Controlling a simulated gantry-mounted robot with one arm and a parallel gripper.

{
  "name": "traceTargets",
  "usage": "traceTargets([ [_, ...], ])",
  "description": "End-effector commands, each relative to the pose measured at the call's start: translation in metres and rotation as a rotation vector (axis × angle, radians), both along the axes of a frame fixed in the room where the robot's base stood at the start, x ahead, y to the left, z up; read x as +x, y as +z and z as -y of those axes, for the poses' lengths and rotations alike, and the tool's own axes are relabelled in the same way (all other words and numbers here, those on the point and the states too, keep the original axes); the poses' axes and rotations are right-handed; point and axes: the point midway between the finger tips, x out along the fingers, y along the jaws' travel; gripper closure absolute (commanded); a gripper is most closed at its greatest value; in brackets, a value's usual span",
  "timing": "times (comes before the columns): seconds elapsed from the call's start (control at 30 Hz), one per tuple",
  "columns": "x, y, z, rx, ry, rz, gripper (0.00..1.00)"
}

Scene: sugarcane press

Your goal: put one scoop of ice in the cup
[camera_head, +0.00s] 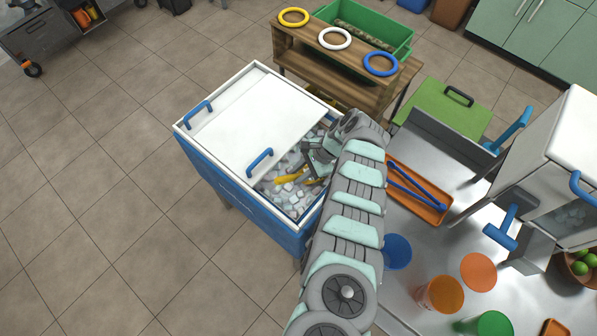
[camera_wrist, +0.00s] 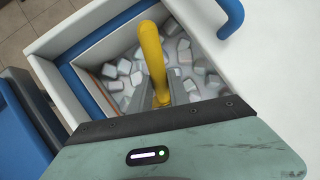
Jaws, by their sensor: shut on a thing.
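A blue-and-white ice chest (camera_head: 215,175) stands left of the counter, its white lid (camera_head: 245,115) covering most of it. Ice cubes (camera_head: 287,192) show in the open front part, and in the wrist view (camera_wrist: 122,72). My gripper (camera_wrist: 160,97) is inside this opening, shut on the yellow handle of the scoop (camera_wrist: 151,55). The yellow scoop also shows in the head view (camera_head: 289,179), low among the ice; its bowl is not clear. On the counter are a blue cup (camera_head: 398,252), an orange cup (camera_head: 442,295) and a green cup (camera_head: 492,323); their contents are unclear.
My arm spans the gap between chest and counter. An orange tray (camera_head: 430,214) with blue tongs, an orange disc (camera_head: 478,271) and a white machine (camera_head: 555,150) with a blue handle are on the counter. A wooden stand (camera_head: 345,65) with coloured rings stands behind.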

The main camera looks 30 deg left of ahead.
Motion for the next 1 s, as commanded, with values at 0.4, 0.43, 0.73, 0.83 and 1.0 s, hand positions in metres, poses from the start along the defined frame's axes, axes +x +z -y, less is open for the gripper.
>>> traceTargets([
  [0.4, -0.003, 0.028, -0.002, -0.011, 0.0, 0.019, 1.0],
  [0.43, -0.003, 0.03, -0.003, -0.012, 0.0, 0.02, 1.0],
  [0.73, -0.005, 0.046, -0.004, -0.022, 0.0, 0.033, 1.0],
  [0.83, -0.006, 0.051, -0.004, -0.024, 0.0, 0.037, 1.0],
  [1.0, -0.008, 0.061, -0.005, -0.029, 0.001, 0.043, 1.0],
])
